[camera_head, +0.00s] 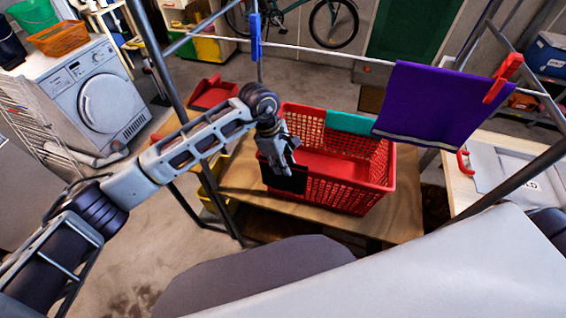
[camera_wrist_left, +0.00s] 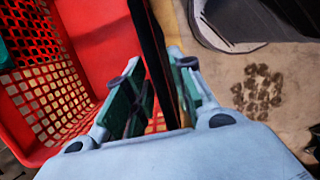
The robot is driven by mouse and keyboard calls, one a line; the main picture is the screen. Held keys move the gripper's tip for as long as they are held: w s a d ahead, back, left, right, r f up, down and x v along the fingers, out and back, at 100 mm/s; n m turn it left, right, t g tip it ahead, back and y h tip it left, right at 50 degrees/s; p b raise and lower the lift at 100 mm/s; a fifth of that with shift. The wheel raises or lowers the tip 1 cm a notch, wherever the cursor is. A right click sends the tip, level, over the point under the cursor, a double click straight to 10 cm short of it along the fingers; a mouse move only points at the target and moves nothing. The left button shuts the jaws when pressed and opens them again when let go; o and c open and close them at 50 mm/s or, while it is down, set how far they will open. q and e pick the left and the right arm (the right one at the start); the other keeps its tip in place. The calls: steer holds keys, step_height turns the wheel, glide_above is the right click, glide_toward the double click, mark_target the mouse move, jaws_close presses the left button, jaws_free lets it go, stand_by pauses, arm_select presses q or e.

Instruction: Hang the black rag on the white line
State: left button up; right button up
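The black rag (camera_head: 287,180) hangs over the near left wall of the red basket (camera_head: 340,190) in the head view. My left gripper (camera_head: 279,165) is right above it, pointing down. In the left wrist view, the rag (camera_wrist_left: 153,50) shows edge-on as a dark strip between the two fingers of my left gripper (camera_wrist_left: 160,100). The fingers stand apart on either side of it, and slivers of background show beside the strip. The white line (camera_head: 320,50) runs across above and behind the basket. My right gripper is not in view.
A purple cloth (camera_head: 430,105) hangs on the line with a red clothespin (camera_head: 503,77). A blue clothespin (camera_head: 256,37) is farther left on the line. A teal cloth (camera_head: 352,122) lies over the basket's far rim. Metal poles (camera_head: 165,70) flank the wooden table (camera_head: 395,225).

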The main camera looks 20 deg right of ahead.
arm_select(q)
jaws_close()
steer(key=shift+r, duration=0.1)
steer(key=shift+r, duration=0.7)
steer(key=shift+s+d+p+v, duration=0.15)
steer(key=shift+d+p+v, duration=0.2)
steer(key=shift+v, duration=0.75)
steer(key=shift+s+d+p+v, duration=0.1)
steer(key=shift+p+v, duration=0.3)
steer(key=shift+v, duration=0.75)
steer(key=shift+s+d+p+v, duration=0.15)
steer(key=shift+d+p+v, duration=0.2)
steer(key=shift+v, duration=0.75)
steer(key=shift+a+r, duration=0.15)
steer(key=shift+a, duration=0.05)
